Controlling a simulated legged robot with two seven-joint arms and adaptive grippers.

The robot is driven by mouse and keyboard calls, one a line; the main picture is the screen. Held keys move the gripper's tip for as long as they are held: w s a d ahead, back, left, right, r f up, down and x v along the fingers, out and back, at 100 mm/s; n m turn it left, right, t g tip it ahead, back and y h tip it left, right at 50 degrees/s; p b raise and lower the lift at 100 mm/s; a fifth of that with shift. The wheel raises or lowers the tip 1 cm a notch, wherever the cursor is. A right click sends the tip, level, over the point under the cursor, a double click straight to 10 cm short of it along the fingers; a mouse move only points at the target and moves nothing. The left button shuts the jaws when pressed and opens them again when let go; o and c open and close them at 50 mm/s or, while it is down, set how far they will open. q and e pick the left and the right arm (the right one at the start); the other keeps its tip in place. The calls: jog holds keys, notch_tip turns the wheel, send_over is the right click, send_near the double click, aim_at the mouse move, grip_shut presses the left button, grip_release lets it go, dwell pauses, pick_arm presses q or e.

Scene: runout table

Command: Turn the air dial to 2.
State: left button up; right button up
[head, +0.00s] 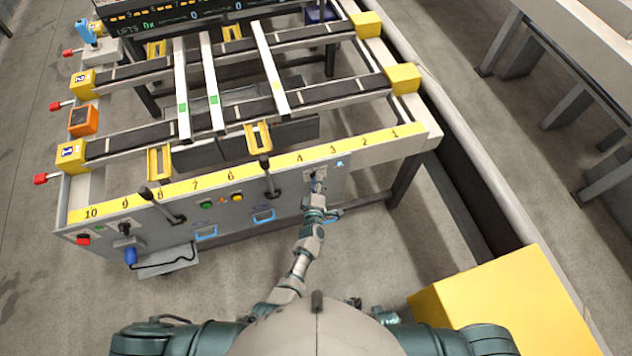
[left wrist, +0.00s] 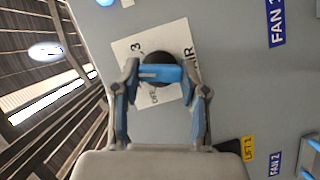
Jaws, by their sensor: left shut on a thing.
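The air dial is a round black knob with a blue grip bar (left wrist: 160,73), on a white plate (left wrist: 126,50) on the grey panel. I cannot tell which number the dial points to. In the head view my left gripper (head: 316,188) reaches the panel below the 4 and 3 marks and mostly hides the dial.
The runout table's front panel (head: 225,213) carries black levers (head: 270,178), blue handles (head: 264,215) and a yellow numbered strip (head: 245,174). Long bars (head: 212,85) lie across the rails above. A yellow block (head: 505,308) stands at lower right. FAN and LIFT labels flank the dial plate's right side.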

pick_arm(q)
jog(key=o, duration=1.1)
jog(key=shift+s+d+f, duration=0.15)
jog(key=shift+d+f, duration=0.1)
jog(key=shift+f, duration=0.05)
jog(key=shift+o, duration=0.2)
jog(key=shift+d+r, duration=0.1)
